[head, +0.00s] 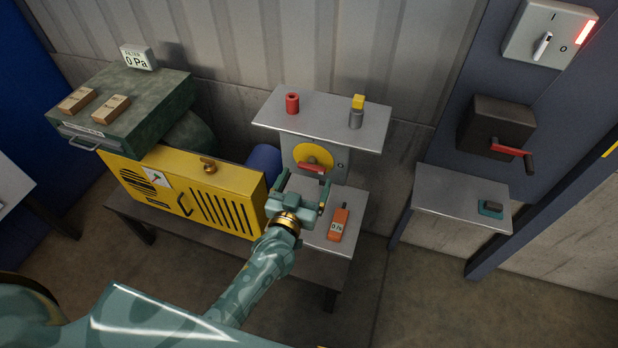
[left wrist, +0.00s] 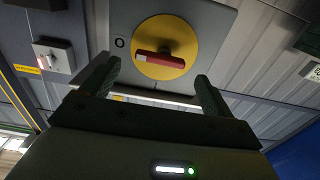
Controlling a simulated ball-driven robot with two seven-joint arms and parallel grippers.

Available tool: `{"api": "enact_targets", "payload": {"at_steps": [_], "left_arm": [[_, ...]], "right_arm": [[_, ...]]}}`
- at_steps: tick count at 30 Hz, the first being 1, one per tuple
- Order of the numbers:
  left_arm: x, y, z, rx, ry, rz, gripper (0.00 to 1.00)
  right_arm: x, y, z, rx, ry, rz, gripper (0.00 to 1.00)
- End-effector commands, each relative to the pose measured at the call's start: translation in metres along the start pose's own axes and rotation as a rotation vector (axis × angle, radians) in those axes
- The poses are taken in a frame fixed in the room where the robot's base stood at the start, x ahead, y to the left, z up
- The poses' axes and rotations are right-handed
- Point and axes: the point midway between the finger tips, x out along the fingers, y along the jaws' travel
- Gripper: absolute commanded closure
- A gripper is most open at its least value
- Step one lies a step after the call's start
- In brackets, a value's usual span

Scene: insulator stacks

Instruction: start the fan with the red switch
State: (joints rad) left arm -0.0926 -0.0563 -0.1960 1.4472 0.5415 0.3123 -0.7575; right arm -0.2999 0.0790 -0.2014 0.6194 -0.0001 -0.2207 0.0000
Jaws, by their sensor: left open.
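The red switch handle (head: 312,168) lies roughly level across a round yellow plate (head: 318,152) on a grey box (head: 337,152). An O mark is beside the plate. In the left wrist view the red handle (left wrist: 165,61) crosses the yellow plate (left wrist: 150,33), ahead of the jaws. My left gripper (head: 301,184) is open and empty in front of the switch, its fingers (left wrist: 158,75) spread to either side of the handle and apart from it. The yellow slotted unit (head: 165,190), perhaps the fan housing, stands left of the switch. A display (head: 138,58) above it reads 0 Pa.
An orange meter (head: 338,224) lies on the bench right of my gripper. A shelf (head: 280,118) above the switch holds red, yellow and grey parts. At right are a white switch box (head: 528,35), a dark red-handled box (head: 492,125) and a small table (head: 450,190).

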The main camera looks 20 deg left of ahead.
Motion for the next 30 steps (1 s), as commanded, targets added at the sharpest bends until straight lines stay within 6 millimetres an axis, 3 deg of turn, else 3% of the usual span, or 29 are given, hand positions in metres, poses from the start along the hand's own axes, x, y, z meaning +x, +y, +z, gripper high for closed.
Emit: {"api": "enact_targets", "payload": {"at_steps": [6, 16, 17, 21, 22, 30], "left_arm": [[0.028, 0.0, 0.001, -0.002, 0.001, -0.001, 0.13], [0.033, 0.0, -0.001, 0.0, -0.001, 0.0, 0.13], [0.033, 0.0, -0.001, 0.0, -0.001, 0.0, 0.16], [0.033, 0.0, 0.0, 0.0, -0.001, 0.0, 0.54], [0.033, 0.0, 0.0, 0.0, -0.001, 0.0, 0.58], [0.033, 0.0, -0.001, -0.018, -0.001, 0.0, 0.57]], "right_arm": [[0.014, -0.001, -0.001, 0.001, 0.004, -0.001, 1.0], [0.015, -0.001, 0.0, 0.002, 0.002, -0.001, 1.0], [0.015, -0.001, 0.001, 0.002, 0.002, -0.001, 1.0], [0.014, -0.001, 0.002, 0.002, 0.0, -0.001, 1.0], [0.014, -0.001, 0.002, 0.002, 0.0, -0.001, 1.0], [0.013, 0.0, 0.002, 0.002, -0.001, 0.0, 1.0]]}}
